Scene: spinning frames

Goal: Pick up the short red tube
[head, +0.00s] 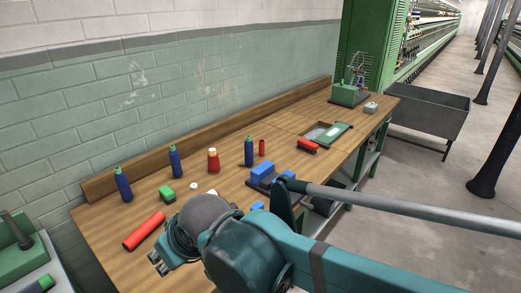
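A longer, thicker red tube (144,231) lies near the front left of the bench. My gripper (158,264) shows at the lower left, by the bench's front edge and below the long red tube. It is well apart from the small upright tube. Its fingers are small and partly hidden by my arm, so its opening is unclear.
A green device (346,95) is at the far end. The wall borders the back.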

